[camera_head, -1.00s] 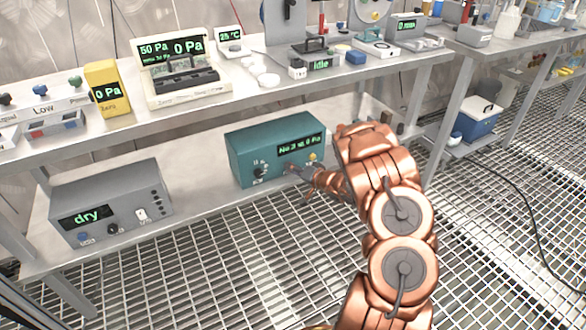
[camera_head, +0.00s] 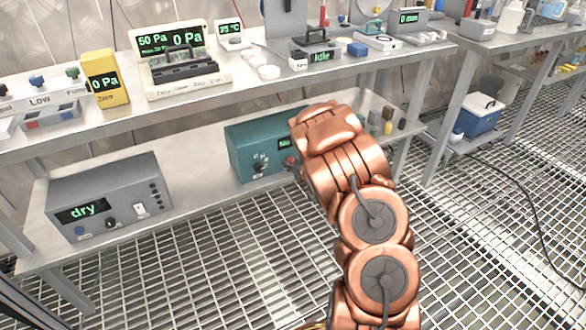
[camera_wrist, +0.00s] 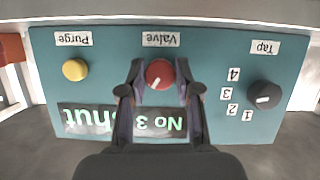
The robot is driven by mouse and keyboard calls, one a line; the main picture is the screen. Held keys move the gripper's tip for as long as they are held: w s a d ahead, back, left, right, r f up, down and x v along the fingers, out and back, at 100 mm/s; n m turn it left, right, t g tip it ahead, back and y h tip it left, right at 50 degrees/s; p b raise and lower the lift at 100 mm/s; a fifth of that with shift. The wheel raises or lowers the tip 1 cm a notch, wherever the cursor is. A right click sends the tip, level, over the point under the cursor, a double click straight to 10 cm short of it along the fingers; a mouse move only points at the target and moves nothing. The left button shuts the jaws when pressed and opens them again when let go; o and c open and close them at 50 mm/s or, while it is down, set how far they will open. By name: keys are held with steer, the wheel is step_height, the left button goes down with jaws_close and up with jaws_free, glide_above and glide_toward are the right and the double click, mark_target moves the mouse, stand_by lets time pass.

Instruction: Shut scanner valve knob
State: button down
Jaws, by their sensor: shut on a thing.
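The teal scanner box (camera_head: 240,158) stands on the lower shelf, partly hidden behind my arm. In the wrist view its panel is upside down. The red valve knob (camera_wrist: 160,78), with a white pointer mark, sits at the middle under the label "Valve". My gripper (camera_wrist: 160,68) is shut on this knob, one finger on each side. The green display (camera_wrist: 125,121) reads "No 3" and "shut", partly covered by my fingers. The black tap knob (camera_wrist: 264,95), with numbers beside it, is at right. The yellow purge button (camera_wrist: 75,69) is at left.
A grey box reading "dry" (camera_head: 110,200) stands on the lower shelf at left, with bare shelf before the scanner. Small bottles (camera_head: 388,122) stand right of my wrist. The bench top (camera_head: 210,108) overhangs the shelf. A blue cooler (camera_head: 474,116) is at far right.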

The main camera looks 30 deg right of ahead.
steer(key=n+h+b, duration=0.2)
steer(key=n+b, duration=0.1)
steer(key=b, duration=0.2)
steer(key=shift+a+f+b, duration=0.1)
steer(key=shift+f+b, duration=0.1)
steer(key=shift+b, duration=0.1)
steer(key=shift+n+h+b, duration=0.3)
steer(key=shift+n+h, duration=0.1)
steer(key=shift+h, duration=0.1)
steer(key=shift+r, duration=0.2)
steer(key=c, duration=0.8)
jaws_free()
